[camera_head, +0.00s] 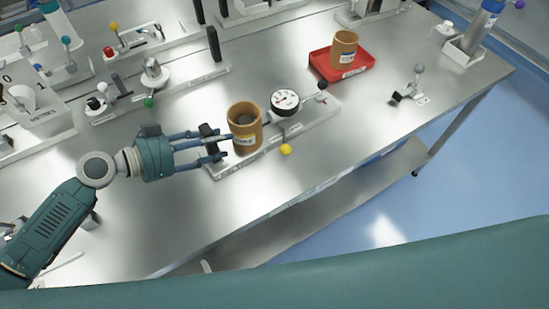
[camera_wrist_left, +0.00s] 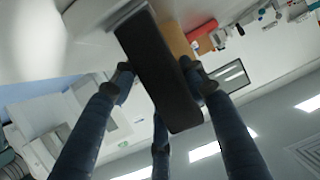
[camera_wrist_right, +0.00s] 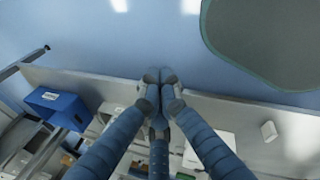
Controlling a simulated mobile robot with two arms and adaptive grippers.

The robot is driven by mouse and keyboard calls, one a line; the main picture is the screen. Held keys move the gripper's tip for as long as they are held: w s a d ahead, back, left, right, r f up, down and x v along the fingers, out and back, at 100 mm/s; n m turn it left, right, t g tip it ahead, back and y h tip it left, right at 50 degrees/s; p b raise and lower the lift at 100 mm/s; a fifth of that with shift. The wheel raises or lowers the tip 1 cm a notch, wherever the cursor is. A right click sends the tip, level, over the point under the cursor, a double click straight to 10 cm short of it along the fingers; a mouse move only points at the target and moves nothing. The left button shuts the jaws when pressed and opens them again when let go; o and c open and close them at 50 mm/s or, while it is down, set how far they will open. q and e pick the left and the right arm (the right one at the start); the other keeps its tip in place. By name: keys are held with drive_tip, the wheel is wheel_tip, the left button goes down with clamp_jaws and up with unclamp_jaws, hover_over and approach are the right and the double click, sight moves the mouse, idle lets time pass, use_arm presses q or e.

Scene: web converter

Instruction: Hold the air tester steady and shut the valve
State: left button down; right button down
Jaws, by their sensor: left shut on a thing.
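The air tester (camera_head: 272,138) is a pale labelled plate on the steel bench. It carries a brown tube (camera_head: 245,138), a round white dial gauge (camera_head: 285,101) and a black upright handle (camera_head: 209,138) at its left end. A yellow ball knob (camera_head: 286,150) is at its front side and a dark knob (camera_head: 322,86) at its right end; I cannot tell which works the valve. My left gripper (camera_head: 219,146) is shut on the black handle, which also shows between the fingers in the left wrist view (camera_wrist_left: 158,75). My right gripper (camera_wrist_right: 160,78) is shut and empty, away from the tester.
A red tray (camera_head: 362,65) with another brown tube (camera_head: 344,48) stands behind the tester. A small lever fixture (camera_head: 412,90) is to the right. Other fixtures (camera_head: 150,75) stand behind and to the left. Bare bench lies in front of the tester, up to its front edge.

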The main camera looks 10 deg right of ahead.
drive_tip(key=w+a+r+n+t, duration=0.3)
drive_tip(key=w+r+t, duration=0.1)
drive_tip(key=w+r, duration=0.4)
drive_tip(key=w+a+r+n+t, duration=0.3)
drive_tip(key=w+a+r, duration=0.15)
drive_tip(key=r, duration=0.65)
drive_tip(key=w+a+r+n+t, duration=0.1)
drive_tip(key=w+a+r+t, duration=0.2)
drive_tip(key=r, duration=0.8)
drive_tip(key=w+a+r+n+t, duration=0.1)
drive_tip(key=a+r+t, duration=0.3)
drive_tip(key=r, duration=0.8)
drive_tip(key=w+a+r, duration=0.1)
drive_tip(key=a, duration=0.1)
drive_tip(key=w+a+m+y, duration=0.1)
drive_tip(key=a, duration=0.1)
drive_tip(key=a+r+m+y, duration=0.1)
drive_tip(key=a, duration=0.1)
drive_tip(key=shift+w+a+r, duration=0.3)
drive_tip(key=shift+w, duration=0.1)
drive_tip(key=shift+a, duration=0.35)
drive_tip(key=shift+w+d, duration=0.1)
